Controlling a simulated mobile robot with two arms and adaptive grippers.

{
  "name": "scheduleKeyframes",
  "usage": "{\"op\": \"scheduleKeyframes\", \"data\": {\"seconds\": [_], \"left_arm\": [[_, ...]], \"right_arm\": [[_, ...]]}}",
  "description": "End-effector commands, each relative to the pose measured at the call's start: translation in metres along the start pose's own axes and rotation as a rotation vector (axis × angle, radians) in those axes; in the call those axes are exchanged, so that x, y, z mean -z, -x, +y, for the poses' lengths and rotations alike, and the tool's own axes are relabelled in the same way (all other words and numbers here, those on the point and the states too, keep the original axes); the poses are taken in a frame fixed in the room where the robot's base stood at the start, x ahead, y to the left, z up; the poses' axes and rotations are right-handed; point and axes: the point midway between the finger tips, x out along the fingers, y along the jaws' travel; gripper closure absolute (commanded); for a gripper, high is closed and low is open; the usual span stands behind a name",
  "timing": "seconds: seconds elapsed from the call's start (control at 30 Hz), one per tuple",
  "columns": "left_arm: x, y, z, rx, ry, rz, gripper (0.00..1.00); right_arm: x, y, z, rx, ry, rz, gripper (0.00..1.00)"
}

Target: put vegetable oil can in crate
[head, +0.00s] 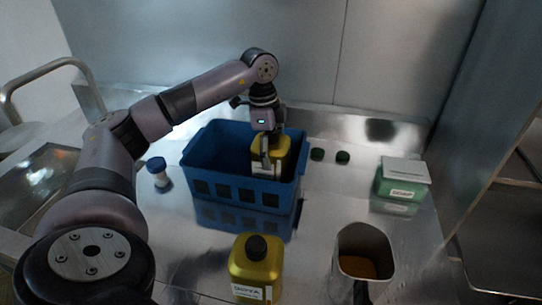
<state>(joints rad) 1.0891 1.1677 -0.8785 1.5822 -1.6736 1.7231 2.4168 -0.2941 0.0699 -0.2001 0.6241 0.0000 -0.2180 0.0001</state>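A yellow oil can (282,148) with a pale label is at the right end of the blue crate (205,185). Its bottom is hidden at the crate's front wall, so I cannot tell whether it rests on the crate floor. My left gripper (266,158) points down from above, with its fingers at the can; it looks shut on it. A second yellow can (256,262) with a black cap stands upright on the steel counter, in front of the crate. My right gripper is not in view.
A metal jug (364,240) with brown contents stands at the front right. A green-and-white box (402,180) sits further back right. Two small dark green lids (317,154) lie right of the crate. A blue-capped shaker (158,172) stands left of it.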

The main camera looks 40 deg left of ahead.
Motion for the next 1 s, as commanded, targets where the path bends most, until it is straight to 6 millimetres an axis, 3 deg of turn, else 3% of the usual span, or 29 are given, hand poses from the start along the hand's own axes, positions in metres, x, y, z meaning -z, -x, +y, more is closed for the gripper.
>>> {"op": "scheduleKeyframes", "data": {"seconds": [0.17,0.53,0.57,0.83,1.0], "left_arm": [[-0.003,-0.021,0.0,0.0,0.0,-0.001,0.58],[-0.003,-0.025,0.0,0.0,0.0,0.0,0.58],[-0.003,-0.025,0.0,0.0,0.0,0.0,0.2],[-0.003,-0.025,0.0,0.0,0.0,0.0,0.02],[-0.003,-0.024,0.0,0.0,0.0,0.0,0.02]], "right_arm": [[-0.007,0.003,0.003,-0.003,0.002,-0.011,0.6],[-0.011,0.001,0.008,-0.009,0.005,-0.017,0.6],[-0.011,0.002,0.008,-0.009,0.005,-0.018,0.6],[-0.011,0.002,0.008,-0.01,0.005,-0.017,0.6],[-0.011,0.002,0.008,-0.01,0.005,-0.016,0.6]]}}
